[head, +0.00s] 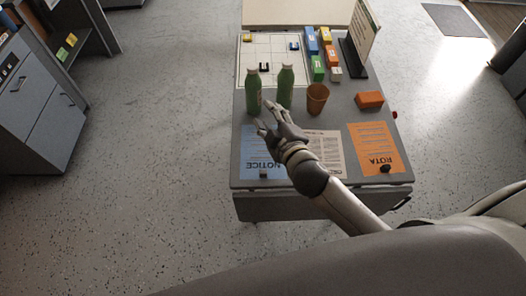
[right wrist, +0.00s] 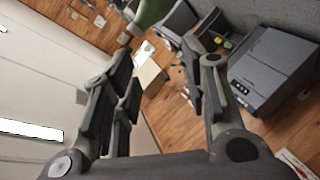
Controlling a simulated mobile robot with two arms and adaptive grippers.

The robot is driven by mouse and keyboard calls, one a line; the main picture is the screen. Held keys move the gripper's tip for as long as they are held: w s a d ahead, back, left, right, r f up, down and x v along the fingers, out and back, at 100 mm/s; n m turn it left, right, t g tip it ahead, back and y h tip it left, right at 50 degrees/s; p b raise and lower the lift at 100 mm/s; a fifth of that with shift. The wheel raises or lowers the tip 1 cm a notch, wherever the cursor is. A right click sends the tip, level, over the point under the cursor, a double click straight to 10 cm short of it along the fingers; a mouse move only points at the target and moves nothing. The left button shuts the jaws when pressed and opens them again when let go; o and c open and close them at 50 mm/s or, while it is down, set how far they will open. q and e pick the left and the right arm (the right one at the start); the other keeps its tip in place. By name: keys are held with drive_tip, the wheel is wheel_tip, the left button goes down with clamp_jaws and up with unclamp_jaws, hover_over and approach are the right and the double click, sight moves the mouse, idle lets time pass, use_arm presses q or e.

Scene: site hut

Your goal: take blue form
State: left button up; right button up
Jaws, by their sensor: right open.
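The blue form (head: 252,146), a sheet marked NOTICE, lies flat near the front left corner of the grey table (head: 310,182). A small dark object (head: 263,174) sits at its front edge. My right gripper (head: 264,116) is open and empty, above the form's right and far part, which it partly hides. Its spread fingers also show in the right wrist view (right wrist: 163,45), with nothing between them. My left gripper is in neither view.
Two green bottles (head: 253,92) (head: 285,88) stand just beyond my right gripper, with an orange-brown cup (head: 317,98) to their right. A cream sheet (head: 326,152) and an orange ROTA sheet (head: 374,143) lie right of the form. An orange block (head: 369,100) sits behind them.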

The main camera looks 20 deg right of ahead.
drive_tip(key=w+a+r+n+t+y, duration=0.1)
drive_tip(key=a+r+n+y, duration=1)
drive_tip(key=n, duration=0.3)
drive_tip(key=s+a+n+g+y, duration=0.4)
drive_tip(key=a+n+g, duration=0.15)
drive_tip(key=n, duration=0.45)
drive_tip(key=n+g+h+p, duration=0.1)
drive_tip(key=n+g+h, duration=0.9)
drive_tip(key=n, duration=0.5)
approach(264, 171)
drive_tip(key=a+f, duration=0.1)
drive_tip(key=a+f+h+p, duration=0.1)
drive_tip(key=shift+w+a+f+t+h, duration=0.15)
drive_tip(key=shift+a+t+h, duration=0.15)
drive_tip(key=shift+a+t, duration=0.05)
drive_tip(key=x, duration=0.1)
drive_tip(key=p+x, duration=0.1)
drive_tip(key=x, duration=0.1)
drive_tip(key=p+x, duration=0.1)
drive_tip(key=x, duration=0.1)
drive_tip(key=shift+s, duration=0.35)
drive_tip(key=shift+f, duration=0.35)
